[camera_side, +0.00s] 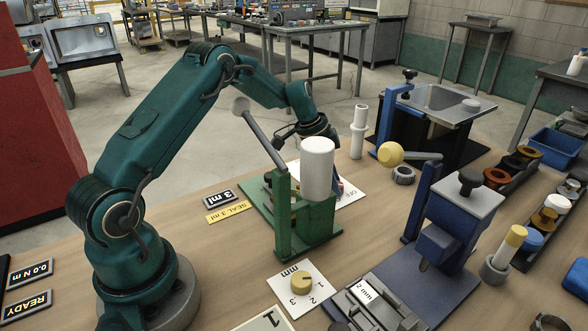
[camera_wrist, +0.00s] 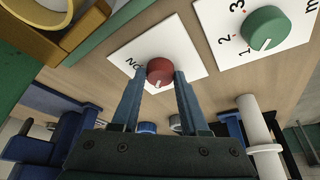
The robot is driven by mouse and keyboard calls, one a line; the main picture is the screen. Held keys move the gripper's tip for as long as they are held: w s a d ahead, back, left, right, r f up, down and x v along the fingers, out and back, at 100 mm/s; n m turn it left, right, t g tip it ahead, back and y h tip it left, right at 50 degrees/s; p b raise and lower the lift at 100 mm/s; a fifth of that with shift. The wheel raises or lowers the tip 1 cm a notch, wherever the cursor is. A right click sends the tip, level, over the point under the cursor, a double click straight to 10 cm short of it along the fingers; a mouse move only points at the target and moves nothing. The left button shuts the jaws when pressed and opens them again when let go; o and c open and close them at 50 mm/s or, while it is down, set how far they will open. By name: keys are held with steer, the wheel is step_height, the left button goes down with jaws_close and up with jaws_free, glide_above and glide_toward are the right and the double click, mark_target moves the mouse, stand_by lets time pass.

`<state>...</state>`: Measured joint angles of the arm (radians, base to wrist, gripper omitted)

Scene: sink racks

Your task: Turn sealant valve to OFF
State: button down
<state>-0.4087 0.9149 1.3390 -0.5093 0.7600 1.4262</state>
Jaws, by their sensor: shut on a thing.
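The sealant valve appears as a red knob (camera_wrist: 160,70) on a white plate (camera_wrist: 190,52) in the wrist view. ON lettering shows upside down left of the knob, and a pale mark sits on the knob's near side. My gripper (camera_wrist: 160,84) is shut on the knob, one finger on each side. In the side view, the white plate (camera_side: 350,196) with part of an OFF label shows behind the green press. The white cylinder (camera_side: 317,168) hides my fingertips and most of the knob there.
A green lever press (camera_side: 290,235) stands in front of the valve. In the wrist view, a green dial (camera_wrist: 265,28) with numbers sits beside the plate. A yellow dial (camera_side: 301,284) lies nearer the front. Signs read 3 ml (camera_side: 220,198) and SEAL 3 ml (camera_side: 228,212).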

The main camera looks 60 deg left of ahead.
steer(key=shift+c, duration=2.1)
jaws_free()
steer(key=v, duration=0.5)
steer(key=shift+r, duration=0.1)
